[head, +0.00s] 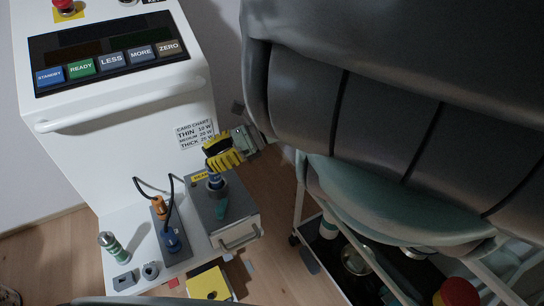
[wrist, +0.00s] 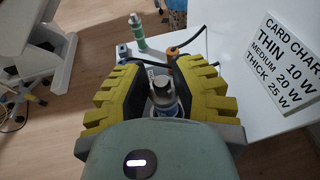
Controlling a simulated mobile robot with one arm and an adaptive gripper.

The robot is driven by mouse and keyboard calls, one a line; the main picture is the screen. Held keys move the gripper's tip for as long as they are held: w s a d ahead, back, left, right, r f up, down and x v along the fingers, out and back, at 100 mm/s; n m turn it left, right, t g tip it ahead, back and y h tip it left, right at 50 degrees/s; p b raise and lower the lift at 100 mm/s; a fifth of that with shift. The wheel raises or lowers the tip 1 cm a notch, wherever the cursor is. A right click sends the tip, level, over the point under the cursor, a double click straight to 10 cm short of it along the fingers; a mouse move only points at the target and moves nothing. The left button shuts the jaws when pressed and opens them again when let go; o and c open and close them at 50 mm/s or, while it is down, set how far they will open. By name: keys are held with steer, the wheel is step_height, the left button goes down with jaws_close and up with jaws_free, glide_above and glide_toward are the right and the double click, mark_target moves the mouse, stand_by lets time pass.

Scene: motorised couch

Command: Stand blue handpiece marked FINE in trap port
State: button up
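My gripper (head: 222,150), with yellow ribbed fingers, is over the grey box beside the machine. Just below its fingers, a blue handpiece (head: 215,181) stands about upright at a dark round port (head: 219,193) in the box top. In the wrist view, a grey-topped piece with a blue part (wrist: 165,98) is between the two fingers (wrist: 163,75). I cannot tell whether the dark inner pads press on it. The handpiece's marking is unreadable and its lower end is hidden. Another blue piece (head: 172,241) stands in a holder strip with an orange handpiece (head: 158,207).
Black cables loop above the holder strip (head: 180,262). A green-and-white cylinder (head: 113,247) stands on the white shelf. The box has a drawer handle (head: 240,240). The dark couch (head: 390,120) fills the right side, close to my arm.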

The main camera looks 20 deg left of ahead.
steer(key=o, duration=0.3)
steer(key=v, duration=0.7)
stand_by(0.3)
steer(key=shift+w+d+r, duration=0.15)
stand_by(0.3)
